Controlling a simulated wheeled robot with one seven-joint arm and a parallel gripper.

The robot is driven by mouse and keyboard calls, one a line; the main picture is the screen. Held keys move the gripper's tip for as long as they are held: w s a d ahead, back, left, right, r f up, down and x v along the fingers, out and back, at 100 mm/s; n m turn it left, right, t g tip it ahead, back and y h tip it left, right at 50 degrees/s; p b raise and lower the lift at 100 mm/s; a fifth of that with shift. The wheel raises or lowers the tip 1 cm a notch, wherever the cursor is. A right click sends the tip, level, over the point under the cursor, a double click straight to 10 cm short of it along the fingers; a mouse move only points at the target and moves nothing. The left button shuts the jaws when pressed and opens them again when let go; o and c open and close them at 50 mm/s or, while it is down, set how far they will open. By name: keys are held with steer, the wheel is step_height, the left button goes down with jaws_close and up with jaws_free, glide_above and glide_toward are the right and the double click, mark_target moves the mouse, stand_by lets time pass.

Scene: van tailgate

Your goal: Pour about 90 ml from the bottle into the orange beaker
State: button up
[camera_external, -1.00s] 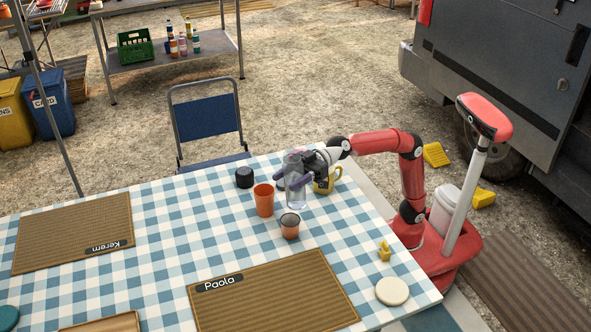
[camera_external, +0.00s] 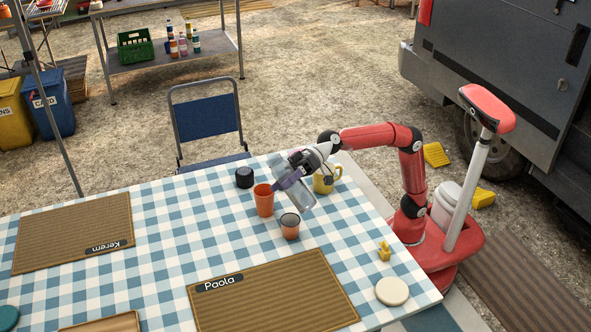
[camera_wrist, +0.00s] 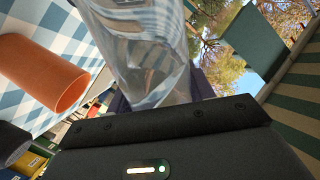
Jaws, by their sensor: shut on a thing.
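The orange beaker (camera_external: 264,203) stands upright on the checkered table, left of my gripper; it also shows at the left of the wrist view (camera_wrist: 42,75). My gripper (camera_external: 289,178) is shut on the clear bottle (camera_external: 303,196), above the table. The bottle is tilted, its upper end leaning left toward the beaker and its lower end to the right. In the wrist view the bottle (camera_wrist: 145,50) fills the upper middle and its mouth is not clear. No stream of liquid is visible, and the liquid level cannot be read.
A smaller terracotta cup (camera_external: 290,228) with a grey rim stands just below the bottle in the picture. A yellow mug (camera_external: 325,181) is close to the right. A black round item (camera_external: 244,177) stands behind the beaker. Placemats (camera_external: 270,295) cover the table front.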

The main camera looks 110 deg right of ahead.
mark_target(287, 194)
steer(key=shift+f+m, duration=0.3)
steer(key=shift+f, duration=0.15)
steer(key=shift+s+a+p, duration=0.1)
steer(key=shift+p, duration=0.35)
steer(key=shift+s+a+f+m+g+p, duration=0.15)
steer(key=shift+f+m+g+p, duration=0.2)
steer(key=shift+m, duration=0.45)
steer(key=shift+a+f+m+y+p, duration=0.1)
steer(key=shift+f+m+y+p, duration=0.2)
steer(key=shift+f+m, duration=0.5)
steer(key=shift+g+p, duration=0.35)
steer(key=shift+s+f+m+p, duration=0.1)
steer(key=shift+f+m+p, duration=0.1)
steer(key=shift+m+p, duration=0.2)
steer(key=shift+f, duration=0.1)
steer(key=shift+w+d+f+m+g+y+p, duration=0.1)
steer(key=shift+w+d+m+g+y+p, duration=0.1)
steer(key=shift+m, duration=0.2)
steer(key=shift+w+d+f+m+g+y+p, duration=0.1)
steer(key=shift+m+y, duration=0.1)
steer(key=shift+m, duration=0.2)
steer(key=shift+f+m+y+p, duration=0.1)
steer(key=shift+m+y+p, duration=0.2)
steer(key=shift+m, duration=0.3)
